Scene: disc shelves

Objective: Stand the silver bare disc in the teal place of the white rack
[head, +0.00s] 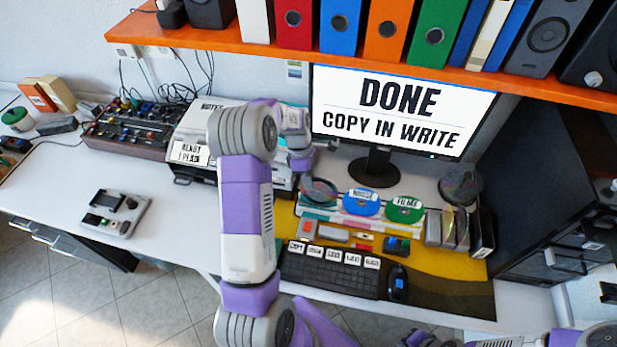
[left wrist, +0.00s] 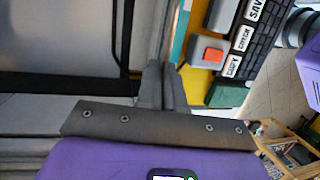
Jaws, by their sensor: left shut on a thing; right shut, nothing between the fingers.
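The silver bare disc (head: 318,192) looks dark and glossy. It is upright at the left end of the white rack (head: 340,221), beside the blue disc. My left gripper (head: 303,166) is over that end, shut, with the disc at its fingers; the exact contact is hard to see. In the left wrist view its fingers (left wrist: 162,84) are closed together, with the disc not clearly visible. The teal place is mostly hidden, so I cannot tell whether the disc is seated. My right gripper (head: 418,340) is partly cut off at the bottom edge, shut and empty.
A blue disc (head: 361,202) and a green disc (head: 404,209) stand in the rack. A printer-like machine (head: 190,135) is left of my arm. The monitor (head: 405,108) stands behind. A keyboard (head: 330,272) and small gadgets lie in front. An orange shelf (head: 270,46) hangs above.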

